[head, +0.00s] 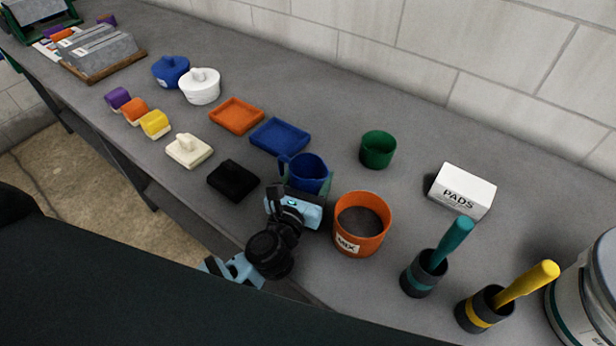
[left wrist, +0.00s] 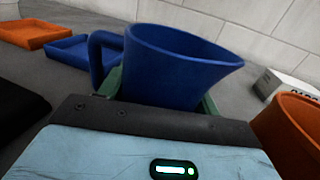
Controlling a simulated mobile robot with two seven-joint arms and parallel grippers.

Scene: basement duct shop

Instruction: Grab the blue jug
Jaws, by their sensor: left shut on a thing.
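The blue jug (head: 308,170) stands near the middle of the grey bench, with its handle on the left. In the left wrist view the jug (left wrist: 175,65) fills the centre, upright, handle to the left and spout to the right. My left gripper (head: 304,190) is at the jug's near side, its greenish fingers on either side of the body. It is shut on the jug; the fingers are partly hidden behind the gripper body. I cannot tell whether the jug's base touches the bench. My right gripper does not show.
An orange MIX tub (head: 374,243) stands close right of the gripper. A blue tray (head: 279,137), an orange tray (head: 236,116) and a black block (head: 233,180) lie to the left. A green cup (head: 377,149) and white PADS box (head: 462,190) stand behind, with bare bench between.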

